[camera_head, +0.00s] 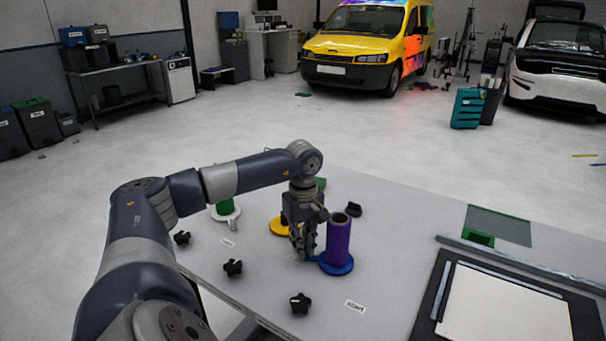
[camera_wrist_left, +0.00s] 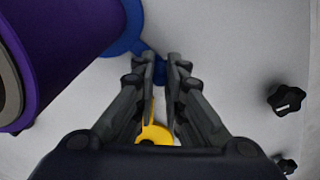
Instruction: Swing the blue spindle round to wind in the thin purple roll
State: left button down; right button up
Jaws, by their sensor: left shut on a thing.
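The purple roll (camera_head: 339,243) stands upright on the round base of the blue spindle (camera_head: 338,268), near the middle of the table. My left gripper (camera_head: 308,257) points down just left of the roll. In the left wrist view its fingertips (camera_wrist_left: 160,66) are closed on a small blue tab (camera_wrist_left: 160,72) of the blue spindle, which reaches out from the round base (camera_wrist_left: 128,38). The purple roll (camera_wrist_left: 62,55) fills the upper left there, apart from the fingers. The fingers hide part of the tab. My right gripper is not in view.
A yellow spindle (camera_head: 279,227) and a green roll on a white spindle (camera_head: 225,211) stand to the left. Black star knobs (camera_head: 300,303) lie around the near table. A framed white panel (camera_head: 505,308) lies at the right.

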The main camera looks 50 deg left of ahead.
pick_arm(q)
jog(key=shift+w+a+r, duration=0.1)
jog(key=shift+w+a, duration=0.1)
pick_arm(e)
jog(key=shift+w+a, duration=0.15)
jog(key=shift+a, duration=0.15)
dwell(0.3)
pick_arm(q)
jog(key=c, duration=1.6)
grip_release()
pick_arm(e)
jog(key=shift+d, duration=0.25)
pick_arm(q)
notch_tip(320, 180, up, 12)
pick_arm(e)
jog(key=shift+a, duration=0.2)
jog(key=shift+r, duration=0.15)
